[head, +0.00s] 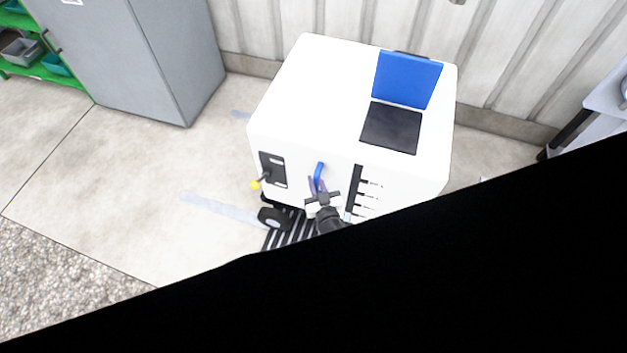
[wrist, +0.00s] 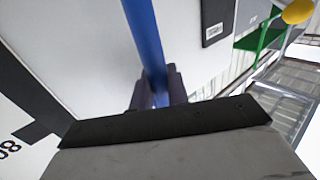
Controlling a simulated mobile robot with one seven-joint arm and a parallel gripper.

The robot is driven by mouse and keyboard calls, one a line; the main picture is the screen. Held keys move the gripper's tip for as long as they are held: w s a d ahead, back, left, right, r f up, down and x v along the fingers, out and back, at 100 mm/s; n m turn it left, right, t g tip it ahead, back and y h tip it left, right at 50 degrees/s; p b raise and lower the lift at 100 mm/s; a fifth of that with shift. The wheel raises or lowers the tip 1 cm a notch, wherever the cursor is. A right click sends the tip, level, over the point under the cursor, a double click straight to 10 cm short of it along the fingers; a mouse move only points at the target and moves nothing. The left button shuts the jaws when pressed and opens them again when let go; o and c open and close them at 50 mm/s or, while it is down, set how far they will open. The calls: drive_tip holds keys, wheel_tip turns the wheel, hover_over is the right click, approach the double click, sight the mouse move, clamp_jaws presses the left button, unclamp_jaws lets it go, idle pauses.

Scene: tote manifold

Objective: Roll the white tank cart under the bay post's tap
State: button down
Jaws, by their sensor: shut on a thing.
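The white tank cart (head: 330,90) is a large white box standing in the middle of the head view. Its raised blue lid (head: 407,80) is beside a dark square hatch (head: 391,127) on top. A blue handle (head: 319,171) is on its front face, and this handle (wrist: 146,35) runs down between my fingers in the wrist view. My gripper (head: 318,187) is shut on the blue handle; its dark fingers (wrist: 158,88) lie on both sides of the bar. A lever with a yellow knob (head: 255,185) sticks out left of the handle. I cannot make out the bay post or its tap.
A grey cabinet (head: 140,60) and a green shelf (head: 72,78) with bins stand at the left. A ribbed wall (head: 490,60) is close behind the cart. Concrete floor (head: 130,190) is clear at the left, with gravel (head: 60,290) nearer. A black area hides the lower right.

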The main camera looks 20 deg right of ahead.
drive_tip(key=shift+s+d+r, duration=0.1)
drive_tip(key=shift+s+d, duration=0.45)
drive_tip(key=shift+d, duration=0.25)
drive_tip(key=shift+s+d+f, duration=0.1)
drive_tip(key=shift+s+d, duration=0.4)
drive_tip(key=shift+d, duration=0.25)
drive_tip(key=shift+s+d+r, duration=0.1)
drive_tip(key=shift+s+d, duration=0.45)
drive_tip(key=shift+d, duration=0.25)
drive_tip(key=c, duration=1.4)
unclamp_jaws()
drive_tip(key=shift+s+d, duration=0.1)
drive_tip(key=shift+c, duration=0.2)
drive_tip(key=shift+a, duration=0.2)
